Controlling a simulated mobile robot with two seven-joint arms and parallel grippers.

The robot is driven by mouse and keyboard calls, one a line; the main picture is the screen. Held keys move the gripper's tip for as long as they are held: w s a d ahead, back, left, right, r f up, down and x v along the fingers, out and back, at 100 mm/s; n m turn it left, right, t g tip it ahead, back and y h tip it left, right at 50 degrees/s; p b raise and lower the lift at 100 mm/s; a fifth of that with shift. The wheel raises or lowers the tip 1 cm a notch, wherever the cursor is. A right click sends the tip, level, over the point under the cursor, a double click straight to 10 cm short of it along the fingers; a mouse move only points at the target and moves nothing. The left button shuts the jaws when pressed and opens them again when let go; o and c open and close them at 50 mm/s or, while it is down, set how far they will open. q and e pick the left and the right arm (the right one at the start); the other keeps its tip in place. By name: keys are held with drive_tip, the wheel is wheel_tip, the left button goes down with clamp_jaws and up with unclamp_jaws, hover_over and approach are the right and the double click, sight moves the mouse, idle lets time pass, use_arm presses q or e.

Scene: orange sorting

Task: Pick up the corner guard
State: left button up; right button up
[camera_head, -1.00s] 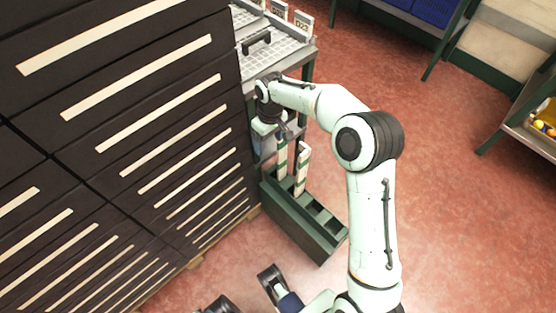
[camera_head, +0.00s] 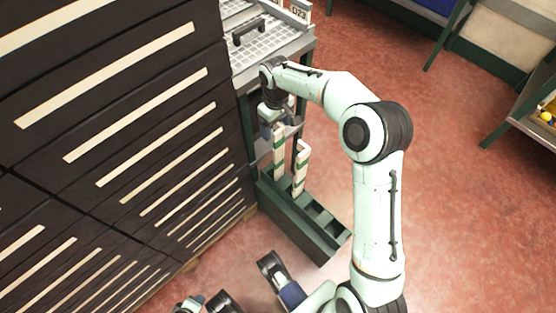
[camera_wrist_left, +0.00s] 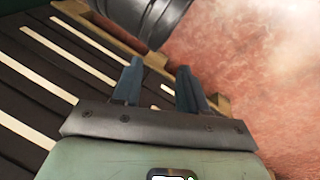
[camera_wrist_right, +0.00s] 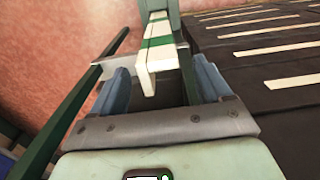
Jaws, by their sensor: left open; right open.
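Two white corner guards with green bands stand upright in a dark green slotted rack (camera_head: 322,251). One guard (camera_head: 279,152) is right below my right gripper (camera_head: 276,118); the other guard (camera_head: 301,170) stands just to its right. In the right wrist view, a guard (camera_wrist_right: 158,58) shows between the spread fingers of my right gripper (camera_wrist_right: 163,84), with its near end close to them. I cannot tell whether they touch it. My left gripper (camera_wrist_left: 160,88) is open and empty in the left wrist view, away from the guards.
A dark drawer cabinet (camera_head: 120,130) fills the left, close beside the rack. A grey table (camera_head: 275,52) with a black-handled grid tray stands behind the rack. Red floor (camera_head: 450,220) to the right is clear. Shelving stands at the far right.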

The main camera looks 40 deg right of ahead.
sight(278, 136)
drive_tip(key=f, duration=0.1)
drive_tip(key=f+b, duration=0.1)
drive_tip(key=f, duration=0.2)
drive_tip(key=shift+s+d+f+b, duration=0.1)
drive_tip(key=shift+s+f+b, duration=0.2)
drive_tip(key=shift+s+b, duration=0.1)
drive_tip(key=shift+f, duration=0.2)
use_arm(q)
drive_tip(key=shift+w+a+f, duration=0.3)
drive_tip(key=shift+w+f, duration=0.1)
drive_tip(key=shift+f, duration=0.15)
drive_tip(key=shift+w+a+f, duration=0.3)
drive_tip(key=shift+w+f, duration=0.05)
drive_tip(key=shift+f, duration=0.2)
use_arm(e)
clamp_jaws()
drive_tip(key=shift+r, duration=0.15)
